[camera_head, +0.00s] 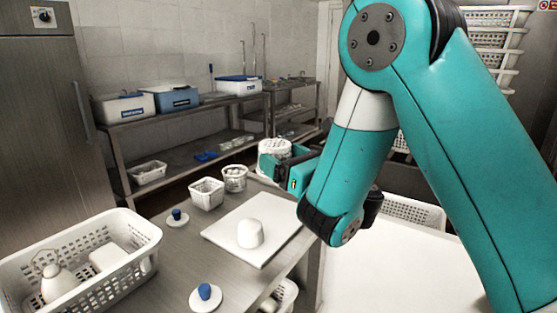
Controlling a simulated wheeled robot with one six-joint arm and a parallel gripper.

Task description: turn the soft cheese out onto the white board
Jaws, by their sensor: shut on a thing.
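A smooth white rounded lump, which looks like the soft cheese (250,235), stands on the white board (222,231) on the steel table. It is apart from my gripper (270,162). My gripper is shut on a white perforated round basket (275,146) and holds it up beyond the far edge of the board. My gripper hides part of the basket's lower side, and I cannot see inside it.
A square perforated basket (206,194) and a round one (235,178) stand behind the board. A large white crate (128,243) stands at the left. Blue items on white discs sit near the board (177,217) and at the front (205,294).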

